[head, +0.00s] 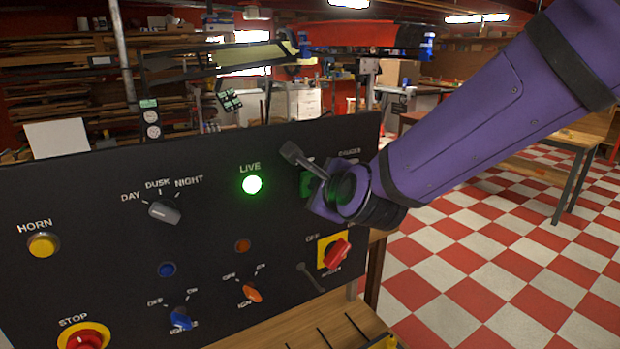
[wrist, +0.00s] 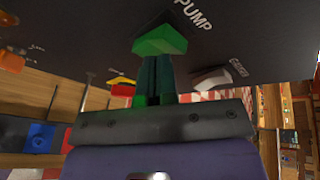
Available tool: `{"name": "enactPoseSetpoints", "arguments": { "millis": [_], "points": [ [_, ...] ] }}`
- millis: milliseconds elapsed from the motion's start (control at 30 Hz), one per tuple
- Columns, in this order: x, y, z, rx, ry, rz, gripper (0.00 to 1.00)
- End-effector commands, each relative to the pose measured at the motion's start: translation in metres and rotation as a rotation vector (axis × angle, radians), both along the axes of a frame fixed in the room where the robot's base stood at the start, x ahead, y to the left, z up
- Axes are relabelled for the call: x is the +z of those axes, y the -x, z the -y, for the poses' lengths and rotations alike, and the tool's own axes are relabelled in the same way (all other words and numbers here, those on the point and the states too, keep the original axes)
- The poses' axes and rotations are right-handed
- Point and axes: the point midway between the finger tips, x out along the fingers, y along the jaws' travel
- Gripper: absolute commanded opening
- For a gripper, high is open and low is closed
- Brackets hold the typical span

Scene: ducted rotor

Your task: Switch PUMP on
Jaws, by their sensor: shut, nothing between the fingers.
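The PUMP switch (wrist: 160,41) is a green block on the dark panel, with its PUMP label beside it in the wrist view. In the head view a bit of green (head: 306,184) shows at the panel's right part, mostly hidden by my arm's end. My gripper (wrist: 158,60) is shut and empty, its fingers pointing at the green switch. The fingertips are at or very close to its near edge; I cannot tell whether they touch. Which way the switch is set is unclear.
The panel also has a lit green LIVE lamp (head: 252,184), a DAY/DUSK/NIGHT knob (head: 164,211), a yellow HORN button (head: 43,245), a red STOP button (head: 84,338) and a red rotary switch (head: 336,252) below my gripper. Open checkered floor lies to the right.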

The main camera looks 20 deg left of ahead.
Motion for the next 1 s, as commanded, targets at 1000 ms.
{"name": "enactPoseSetpoints", "arguments": {
  "millis": [1000],
  "points": [
    [-0.0038, 0.0042, 0.0061, -0.001, 0.001, -0.002, 0.00]
  ]
}}
